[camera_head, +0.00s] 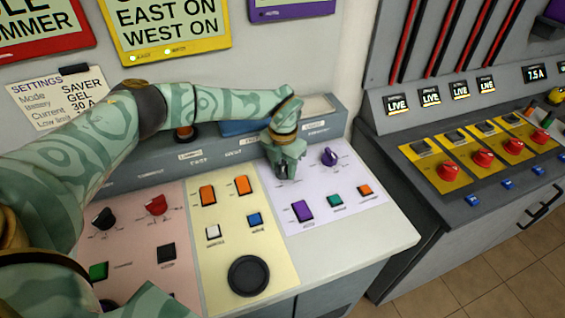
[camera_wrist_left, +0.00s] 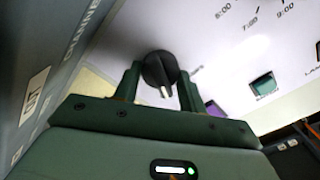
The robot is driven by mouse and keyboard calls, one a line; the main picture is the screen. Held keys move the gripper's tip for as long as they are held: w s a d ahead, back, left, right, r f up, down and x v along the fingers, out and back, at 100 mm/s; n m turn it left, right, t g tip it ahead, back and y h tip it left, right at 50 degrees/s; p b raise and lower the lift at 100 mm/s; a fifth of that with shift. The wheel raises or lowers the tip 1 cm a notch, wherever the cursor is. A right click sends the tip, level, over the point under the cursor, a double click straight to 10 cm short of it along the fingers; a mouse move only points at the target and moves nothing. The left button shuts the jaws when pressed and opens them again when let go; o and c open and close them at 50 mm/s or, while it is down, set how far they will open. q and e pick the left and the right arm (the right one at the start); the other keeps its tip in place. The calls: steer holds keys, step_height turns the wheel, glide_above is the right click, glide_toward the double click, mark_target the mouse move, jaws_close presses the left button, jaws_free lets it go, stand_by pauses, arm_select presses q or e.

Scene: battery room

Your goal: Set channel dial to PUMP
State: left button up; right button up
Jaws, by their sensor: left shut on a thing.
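A black dial (camera_wrist_left: 158,70) with a white pointer mark stands on the pale lilac panel in the left wrist view. Its white mark faces down toward my gripper's palm. My left gripper (camera_head: 286,172) reaches down to the upper left of the lilac panel (camera_head: 345,205) in the head view and hides the dial there. In the left wrist view the fingers of my left gripper (camera_wrist_left: 160,88) stand on both sides of the dial, shut on it. The labels round this dial are hidden or too small to read. My right gripper does not show.
A purple knob (camera_head: 328,156) stands just right of my gripper. Purple (camera_head: 302,211), green (camera_head: 335,201) and orange (camera_head: 364,190) buttons lie below it. The raised grey ledge (camera_head: 330,130) runs behind. A yellow panel (camera_head: 225,265) with orange switches lies to the left.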

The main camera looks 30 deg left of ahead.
mark_target(283, 165)
arm_select(q)
steer(key=shift+m, duration=0.7)
steer(key=o, duration=1)
step_height(283, 165, up, 16)
steer(key=p, duration=0.3)
steer(key=shift+r, duration=0.2)
